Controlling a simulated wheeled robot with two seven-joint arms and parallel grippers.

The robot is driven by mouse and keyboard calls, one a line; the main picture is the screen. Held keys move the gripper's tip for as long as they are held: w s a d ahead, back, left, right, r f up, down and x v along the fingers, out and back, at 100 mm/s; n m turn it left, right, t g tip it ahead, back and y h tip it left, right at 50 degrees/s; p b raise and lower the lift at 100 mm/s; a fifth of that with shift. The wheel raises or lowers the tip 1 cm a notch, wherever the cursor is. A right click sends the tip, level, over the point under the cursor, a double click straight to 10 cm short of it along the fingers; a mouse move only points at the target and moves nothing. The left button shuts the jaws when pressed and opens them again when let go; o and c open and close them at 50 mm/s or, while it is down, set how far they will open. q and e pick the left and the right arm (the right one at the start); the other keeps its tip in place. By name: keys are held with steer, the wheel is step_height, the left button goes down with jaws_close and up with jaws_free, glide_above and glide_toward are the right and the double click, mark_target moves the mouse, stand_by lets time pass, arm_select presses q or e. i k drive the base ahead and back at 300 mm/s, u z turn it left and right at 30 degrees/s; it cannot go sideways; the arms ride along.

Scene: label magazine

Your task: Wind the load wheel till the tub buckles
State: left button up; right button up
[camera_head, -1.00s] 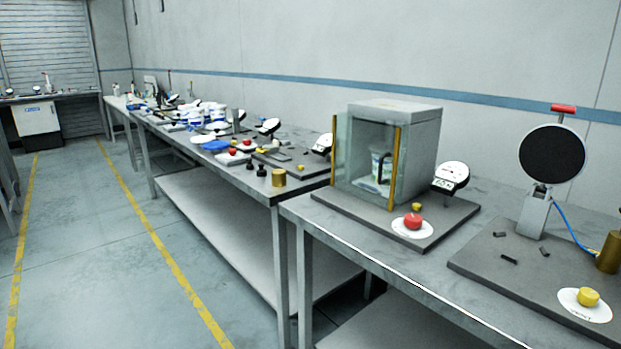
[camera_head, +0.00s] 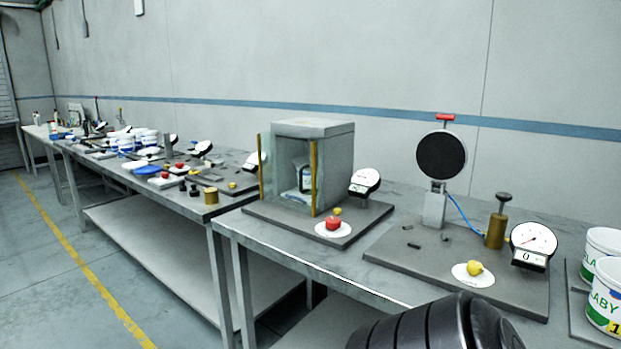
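No load wheel can be made out for certain. A grey cabinet (camera_head: 335,160) with a clear door and yellow edge strips stands on a dark base plate on the bench. A small white and blue item (camera_head: 304,178) is inside it, too small to tell in detail. A round black disc (camera_head: 441,155) with a red handle on top stands upright on a grey post to the right. White tubs with green lettering (camera_head: 607,298) stand at the right edge, partly cut off. Neither gripper is in view; a black ribbed part at the bottom looks like my own arm.
Dial gauges stand beside the cabinet (camera_head: 364,182) and near the brass cylinder (camera_head: 495,231). A red button (camera_head: 333,223) and a yellow button (camera_head: 474,268) sit on white discs. A cluttered bench runs off to the left. The floor at lower left is clear.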

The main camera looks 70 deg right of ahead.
mark_target(332, 223)
steer(key=z, duration=0.75)
steer(key=i, duration=1.65)
steer(key=z, duration=1.75)
steer(key=i, duration=0.4)
steer(key=u, duration=0.5)
steer(key=k, duration=0.8)
steer(key=z, duration=0.35)
